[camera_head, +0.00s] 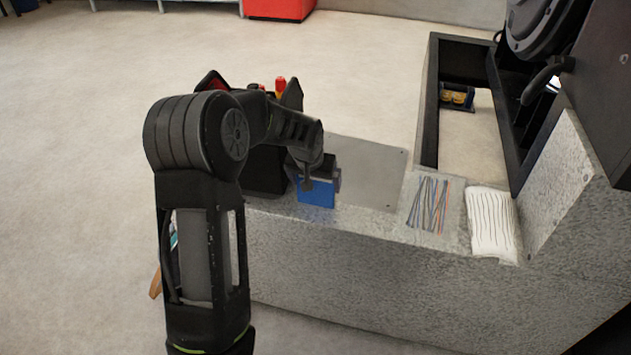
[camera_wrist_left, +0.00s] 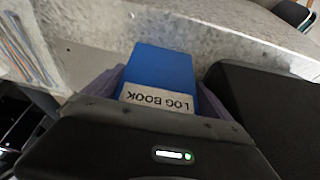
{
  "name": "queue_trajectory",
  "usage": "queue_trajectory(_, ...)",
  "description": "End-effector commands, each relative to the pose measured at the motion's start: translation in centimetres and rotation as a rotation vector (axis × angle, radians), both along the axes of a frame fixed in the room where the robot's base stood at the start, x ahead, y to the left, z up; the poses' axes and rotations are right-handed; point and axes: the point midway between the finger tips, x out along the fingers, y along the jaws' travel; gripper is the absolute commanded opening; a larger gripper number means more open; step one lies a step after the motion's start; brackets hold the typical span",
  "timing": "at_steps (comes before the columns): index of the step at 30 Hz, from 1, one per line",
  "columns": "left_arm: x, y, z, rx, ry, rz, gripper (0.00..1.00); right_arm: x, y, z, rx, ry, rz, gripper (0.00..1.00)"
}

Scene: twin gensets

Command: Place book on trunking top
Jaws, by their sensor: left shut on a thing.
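The book is a blue log book (camera_head: 316,192) with a white "LOG BOOK" label. My left gripper (camera_head: 318,180) is shut on it, at the near edge of the trunking top. The book also shows in the left wrist view (camera_wrist_left: 163,68), between the two fingers of the gripper (camera_wrist_left: 160,95). The trunking top (camera_head: 365,215) is a speckled grey ledge. Whether the book touches it or hangs just above it, I cannot tell. The book's upper part is hidden by the gripper in the head view. My right gripper is not in view.
A grey plate (camera_head: 368,165) lies behind the book. Cable ties (camera_head: 430,203) and a lined white pad (camera_head: 491,222) lie to the right. A black tool bag (camera_head: 265,170) with red-handled tools stands left of the book, close to my gripper. A black frame (camera_head: 432,100) rises behind.

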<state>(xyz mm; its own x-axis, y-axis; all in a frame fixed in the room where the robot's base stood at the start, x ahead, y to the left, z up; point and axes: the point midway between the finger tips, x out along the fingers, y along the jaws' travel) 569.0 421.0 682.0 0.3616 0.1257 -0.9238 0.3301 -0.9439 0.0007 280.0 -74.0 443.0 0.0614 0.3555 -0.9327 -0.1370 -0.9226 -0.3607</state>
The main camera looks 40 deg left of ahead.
Motion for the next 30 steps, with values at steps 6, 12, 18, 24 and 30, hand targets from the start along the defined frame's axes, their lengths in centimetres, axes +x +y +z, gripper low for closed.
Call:
queue_trajectory(6,0.0,0.0,-0.4,0.000,0.000,0.000,0.97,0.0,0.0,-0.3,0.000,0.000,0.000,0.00)
queue_trajectory(12,0.0,0.0,-0.3,0.000,0.000,-0.001,1.00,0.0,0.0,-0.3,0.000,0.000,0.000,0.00)
queue_trajectory(18,0.0,0.0,0.3,0.000,0.000,-0.001,1.00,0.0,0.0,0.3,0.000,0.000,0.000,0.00)
queue_trajectory(24,-0.8,-0.4,2.6,0.000,-0.003,-0.001,1.00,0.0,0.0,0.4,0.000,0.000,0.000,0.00)
queue_trajectory(30,-2.3,-0.9,6.5,0.000,-0.004,-0.003,1.00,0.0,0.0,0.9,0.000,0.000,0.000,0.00)
